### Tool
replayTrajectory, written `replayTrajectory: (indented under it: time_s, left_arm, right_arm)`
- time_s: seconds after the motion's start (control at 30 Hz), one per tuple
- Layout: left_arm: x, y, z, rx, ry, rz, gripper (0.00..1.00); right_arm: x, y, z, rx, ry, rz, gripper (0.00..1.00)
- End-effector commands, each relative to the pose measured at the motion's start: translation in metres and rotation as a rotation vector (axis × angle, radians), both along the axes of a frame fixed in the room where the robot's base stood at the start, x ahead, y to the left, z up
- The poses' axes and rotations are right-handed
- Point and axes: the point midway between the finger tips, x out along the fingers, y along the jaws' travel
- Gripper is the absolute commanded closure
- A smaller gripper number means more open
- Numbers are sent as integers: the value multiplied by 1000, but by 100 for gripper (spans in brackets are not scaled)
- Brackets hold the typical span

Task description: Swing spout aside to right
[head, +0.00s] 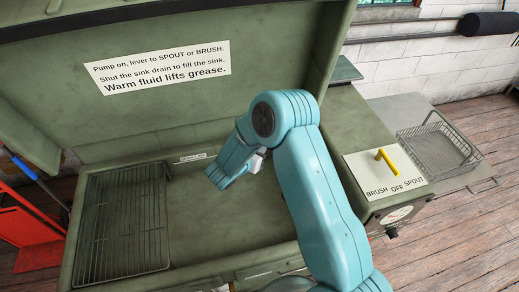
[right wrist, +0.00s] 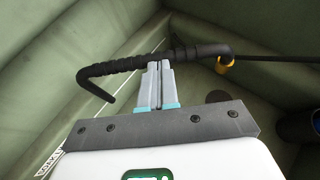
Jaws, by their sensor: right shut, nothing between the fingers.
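The spout (right wrist: 125,68) is a black ribbed tube with a hooked end at the left in the right wrist view. A thin dark rod with a yellow collar (right wrist: 225,64) runs on from it to the right. My right gripper (right wrist: 160,66) is shut and empty, its fingertips at the middle of the spout; I cannot tell whether they touch it. In the head view my blue right arm reaches into the green sink, and its wrist hides the spout and most of the gripper. My left gripper is not in view.
The green washer's raised lid (head: 200,105) stands behind the sink. A wire rack (head: 122,222) lies in the sink's left side. At right are a yellow lever (head: 386,159) on a BRUSH/OFF/SPOUT plate and a wire basket (head: 437,148). The sink floor shows bare around my arm.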

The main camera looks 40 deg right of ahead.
Motion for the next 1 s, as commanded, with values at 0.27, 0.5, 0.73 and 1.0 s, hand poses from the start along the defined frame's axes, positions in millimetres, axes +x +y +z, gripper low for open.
replayTrajectory:
  time_s: [0.27, 0.5, 0.73, 1.0]
  left_arm:
    - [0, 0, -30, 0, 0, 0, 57]
    - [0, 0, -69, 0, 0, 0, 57]
    - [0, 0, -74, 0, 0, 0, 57]
    - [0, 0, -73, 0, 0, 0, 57]
  right_arm:
    - [-1, -15, -8, 1, -3, 93, 100]
    - [3, -40, -7, -1, -3, 257, 100]
    - [7, -49, -1, 1, 1, 261, 100]
    - [7, -49, 0, 1, 1, 259, 100]
